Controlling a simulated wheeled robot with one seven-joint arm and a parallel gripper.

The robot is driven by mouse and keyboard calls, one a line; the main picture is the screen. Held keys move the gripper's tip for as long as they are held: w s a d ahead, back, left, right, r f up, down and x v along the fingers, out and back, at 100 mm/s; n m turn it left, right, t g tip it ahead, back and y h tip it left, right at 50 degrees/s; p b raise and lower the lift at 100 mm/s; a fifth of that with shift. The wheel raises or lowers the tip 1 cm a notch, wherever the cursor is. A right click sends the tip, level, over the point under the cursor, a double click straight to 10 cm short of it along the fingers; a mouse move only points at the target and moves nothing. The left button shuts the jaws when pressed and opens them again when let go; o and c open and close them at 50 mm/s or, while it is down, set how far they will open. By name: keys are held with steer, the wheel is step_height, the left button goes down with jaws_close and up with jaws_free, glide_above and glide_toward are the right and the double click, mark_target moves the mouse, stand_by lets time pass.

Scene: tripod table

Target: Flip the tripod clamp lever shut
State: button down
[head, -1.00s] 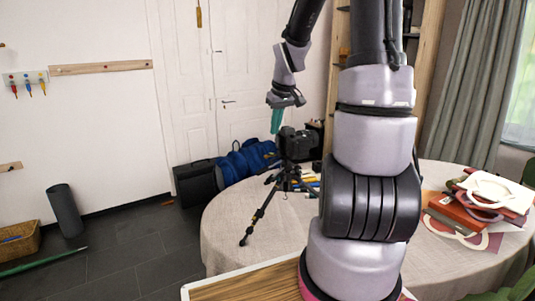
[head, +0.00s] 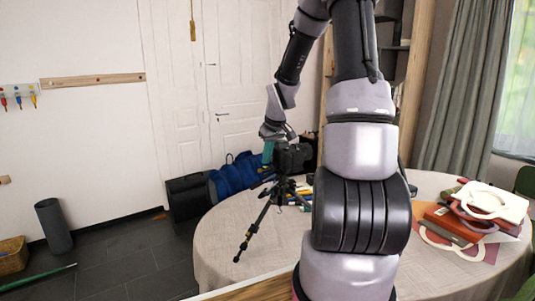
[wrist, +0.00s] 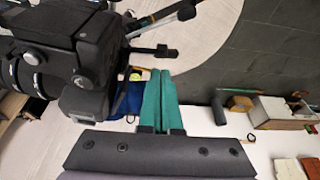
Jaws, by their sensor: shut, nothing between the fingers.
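A black camera (head: 294,157) sits on a small black tripod (head: 257,222) that stands on the round table. My gripper (head: 267,162) is beside the camera on its left, with teal fingers pointing down. In the wrist view my gripper (wrist: 160,72) is shut and empty. The camera (wrist: 85,65) fills the left of that view. A short black bar with a knobbed end (wrist: 153,50) sticks out just beyond the fingertips. It may be the clamp lever; I cannot tell its position or whether the fingers touch it.
The round table (head: 225,245) has a cream cloth. Pens and small items lie behind the tripod. Books and white ring-shaped pieces (head: 490,200) are stacked on the right. A blue bag (head: 235,180) and a black case (head: 188,196) stand beyond the table.

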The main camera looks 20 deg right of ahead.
steer(key=x, duration=0.5)
steer(key=shift+w+f, duration=0.15)
steer(key=shift+f, duration=0.2)
